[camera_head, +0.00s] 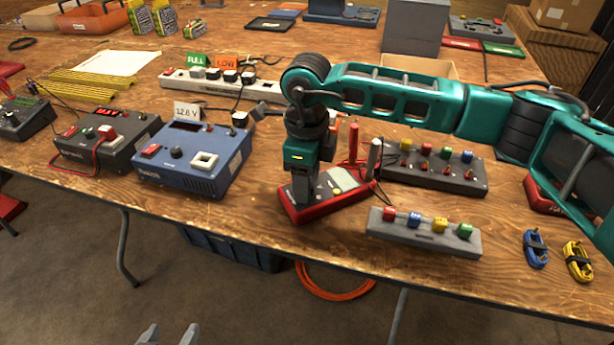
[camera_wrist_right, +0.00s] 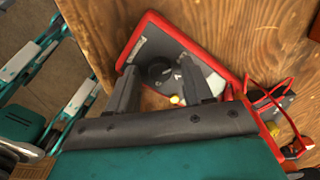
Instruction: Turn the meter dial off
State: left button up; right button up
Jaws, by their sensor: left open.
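The meter (camera_head: 347,186) lies flat on the wooden table, with a red casing and a dark grey face. In the right wrist view its black round dial (camera_wrist_right: 160,72) shows on the face of the meter (camera_wrist_right: 148,40), with a yellow button nearby. My right gripper (camera_head: 303,203) points down over the meter's left part and hides the dial in the head view. In the wrist view the right gripper (camera_wrist_right: 161,78) is open, its fingers apart on either side of the dial; contact cannot be told. My left gripper (camera_head: 168,334) is open and empty, low at the bottom edge.
A red probe (camera_head: 353,140) and a grey one (camera_head: 374,158) stand behind the meter. A grey block with coloured terminals (camera_head: 424,238) lies in front right, another (camera_head: 440,176) behind it. A blue power supply (camera_head: 190,160) stands left. Bare table lies in front.

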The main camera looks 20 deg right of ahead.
notch_tip(320, 180, up, 13)
jog(key=p, duration=0.1)
jog(key=shift+p, duration=0.35)
dwell(0.6)
